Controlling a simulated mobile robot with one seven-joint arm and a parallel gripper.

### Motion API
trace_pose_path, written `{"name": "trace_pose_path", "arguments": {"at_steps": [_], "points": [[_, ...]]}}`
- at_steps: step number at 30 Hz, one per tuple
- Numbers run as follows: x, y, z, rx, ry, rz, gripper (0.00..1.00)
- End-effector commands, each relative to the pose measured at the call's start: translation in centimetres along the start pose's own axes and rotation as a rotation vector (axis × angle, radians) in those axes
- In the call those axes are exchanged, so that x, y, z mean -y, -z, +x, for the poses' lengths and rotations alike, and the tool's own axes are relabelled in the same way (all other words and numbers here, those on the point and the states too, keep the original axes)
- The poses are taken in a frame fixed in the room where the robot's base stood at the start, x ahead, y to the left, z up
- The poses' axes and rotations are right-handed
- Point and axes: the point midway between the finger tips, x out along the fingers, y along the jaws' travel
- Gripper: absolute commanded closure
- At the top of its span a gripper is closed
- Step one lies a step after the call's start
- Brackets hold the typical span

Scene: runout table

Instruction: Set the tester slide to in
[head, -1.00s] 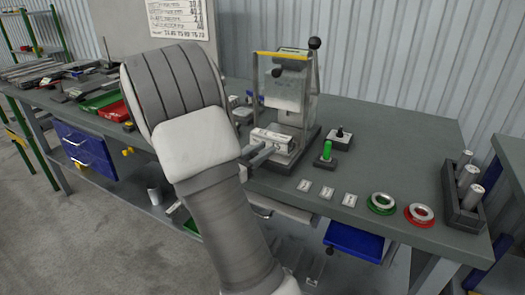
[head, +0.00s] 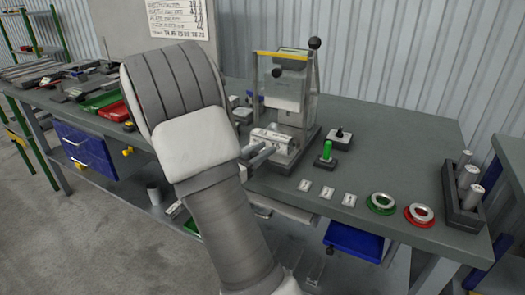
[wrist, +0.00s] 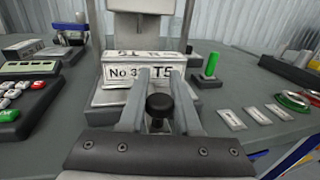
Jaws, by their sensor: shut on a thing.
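The tester (head: 308,100) stands on the bench, an upright frame with a yellow top edge and a black ball-ended lever. Its slide, a pale labelled block (head: 270,137), sits low at the front; it also shows straight ahead in the wrist view (wrist: 118,73). A round black knob (wrist: 160,104) stands in front of the block. My gripper (wrist: 161,72) reaches toward the block from the front, with one finger on each side of the knob, shut on it. In the head view my arm partly hides the gripper (head: 268,152), and the contact is not visible there.
A green-handled part (head: 326,152) and a black-knobbed box (head: 339,138) stand right of the tester. Small labelled tags (head: 327,193), a green ring (head: 382,203) and a red ring (head: 420,214) lie toward the front right. A keypad device (wrist: 25,92) is close on the left.

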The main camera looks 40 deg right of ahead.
Motion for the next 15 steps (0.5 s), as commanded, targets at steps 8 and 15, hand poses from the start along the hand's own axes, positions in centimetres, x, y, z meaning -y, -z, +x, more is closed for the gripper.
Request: {"name": "trace_pose_path", "arguments": {"at_steps": [8, 15], "points": [[0.0, 0.0, 0.1, -0.001, 0.0, -0.001, 1.0], [-0.9, 0.0, 4.2, 0.0, 0.003, 0.0, 1.0]]}}
